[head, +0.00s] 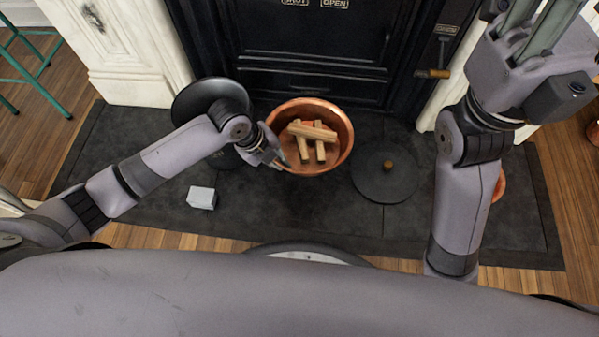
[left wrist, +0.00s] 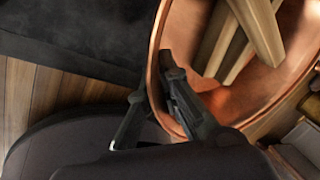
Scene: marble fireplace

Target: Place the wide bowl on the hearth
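The wide bowl (head: 342,144) is copper, with several short wooden sticks (head: 312,132) lying in it. In the head view it is at the centre, over the dark hearth (head: 265,215) in front of the stove. My left gripper (head: 277,160) is at the bowl's left front rim. In the left wrist view, its fingers (left wrist: 152,92) straddle the copper rim (left wrist: 154,75), one inside and one outside, and look closed on it. Whether the bowl's base touches the hearth is hidden. My right gripper (head: 535,25) is raised at the upper right, its fingertips cut off by the frame.
A pale grey block (head: 201,197) sits at front left. The black stove (head: 310,50) stands behind. The hearth's front middle is clear.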

